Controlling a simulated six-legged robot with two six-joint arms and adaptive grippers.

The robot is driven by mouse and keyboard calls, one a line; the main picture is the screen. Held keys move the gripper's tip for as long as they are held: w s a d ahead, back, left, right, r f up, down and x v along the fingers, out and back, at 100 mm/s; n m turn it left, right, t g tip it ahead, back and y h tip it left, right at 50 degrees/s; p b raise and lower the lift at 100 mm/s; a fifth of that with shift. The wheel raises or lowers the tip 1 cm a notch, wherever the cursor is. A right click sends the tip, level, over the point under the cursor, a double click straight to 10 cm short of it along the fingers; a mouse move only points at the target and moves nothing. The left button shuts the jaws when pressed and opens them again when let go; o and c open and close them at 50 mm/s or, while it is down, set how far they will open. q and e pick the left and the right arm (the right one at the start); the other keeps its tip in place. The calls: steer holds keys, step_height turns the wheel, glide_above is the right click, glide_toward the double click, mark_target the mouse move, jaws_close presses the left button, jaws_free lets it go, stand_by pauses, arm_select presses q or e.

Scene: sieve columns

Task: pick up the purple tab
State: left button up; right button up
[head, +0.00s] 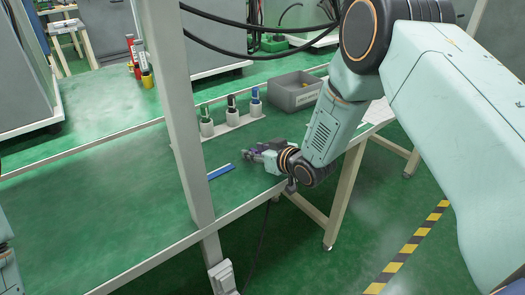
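I cannot make out a purple tab in the head view.
A white rack with several capped bottles (206,121) stands behind the gripper. A grey bin (298,91) is to the right of the rack. A pale upright post (178,110) rises at the table's front edge. The table's left part is clear.

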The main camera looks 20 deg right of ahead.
steer(key=shift+c, duration=0.4)
steer(key=shift+r, duration=0.1)
jaws_close()
